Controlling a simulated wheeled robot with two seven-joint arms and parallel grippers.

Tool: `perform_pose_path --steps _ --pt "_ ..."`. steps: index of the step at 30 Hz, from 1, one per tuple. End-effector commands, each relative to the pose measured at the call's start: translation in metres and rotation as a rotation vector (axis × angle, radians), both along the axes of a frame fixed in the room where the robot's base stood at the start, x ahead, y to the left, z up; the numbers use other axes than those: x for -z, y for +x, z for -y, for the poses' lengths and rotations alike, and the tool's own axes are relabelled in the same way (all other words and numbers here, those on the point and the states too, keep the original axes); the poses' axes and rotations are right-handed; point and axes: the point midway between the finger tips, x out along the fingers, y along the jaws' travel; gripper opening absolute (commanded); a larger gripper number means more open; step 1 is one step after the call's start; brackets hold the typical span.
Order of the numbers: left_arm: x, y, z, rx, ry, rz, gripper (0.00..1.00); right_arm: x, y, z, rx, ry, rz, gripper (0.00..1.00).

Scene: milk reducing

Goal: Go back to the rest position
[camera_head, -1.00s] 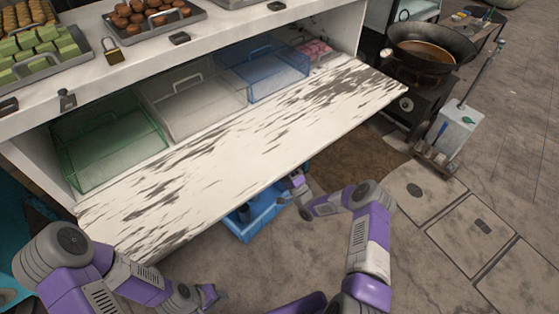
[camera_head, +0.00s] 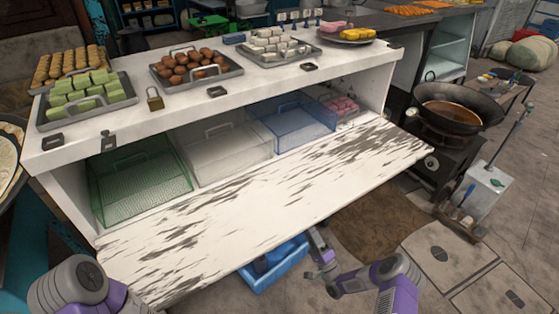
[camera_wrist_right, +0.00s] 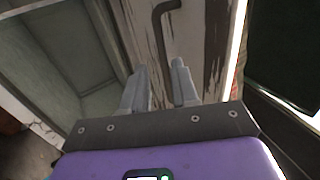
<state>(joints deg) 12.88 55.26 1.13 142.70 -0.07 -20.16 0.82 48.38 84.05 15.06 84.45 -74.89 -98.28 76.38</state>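My right gripper (camera_head: 317,240) is small in the head view, just past the front edge of the white worn shelf board (camera_head: 250,215) and right of a blue crate (camera_head: 277,270) on the floor. In the right wrist view the two grey fingers (camera_wrist_right: 159,72) stand apart with nothing between them. A dark bent handle (camera_wrist_right: 164,22) on a worn white panel (camera_wrist_right: 205,45) lies beyond the fingers; I see no grip on it. My left arm shows only as a grey and purple part at the lower left; its gripper is outside the picture.
Green (camera_head: 140,185), clear (camera_head: 225,155) and blue (camera_head: 297,125) bins stand inside the white cabinet (camera_head: 65,150). Trays of food sit on top. A wok (camera_head: 450,108) on a black stove and a white canister (camera_head: 484,190) stand at right. Open paved floor lies at lower right.

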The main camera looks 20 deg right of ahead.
Motion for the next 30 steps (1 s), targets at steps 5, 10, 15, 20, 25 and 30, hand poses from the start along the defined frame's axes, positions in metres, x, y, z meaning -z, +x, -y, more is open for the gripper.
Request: perform_pose_path --steps 5,10,15,20,25,30 --pt "-0.003 0.0 0.0 0.0 0.0 0.0 0.46 -0.002 0.005 -0.007 0.009 -0.023 -0.031 0.29" --pt "-0.02 0.0 0.0 0.0 0.0 0.0 0.46 0.003 0.024 -0.048 0.056 -0.202 -0.267 0.29" --pt "-0.043 0.0 0.0 0.0 0.0 0.0 0.46 0.03 0.001 -0.11 0.0 -0.579 -0.649 0.29" --pt "-0.064 0.0 0.0 0.0 0.0 0.0 0.46 0.049 -0.089 -0.15 -0.226 -0.974 -0.974 0.29" --pt "-0.079 0.0 0.0 0.0 0.0 0.0 0.46 0.04 -0.198 -0.165 -0.529 -1.245 -1.184 0.29" --pt "-0.085 0.0 0.0 0.0 0.0 0.0 0.46 0.025 -0.258 -0.168 -0.714 -1.343 -1.268 0.29"
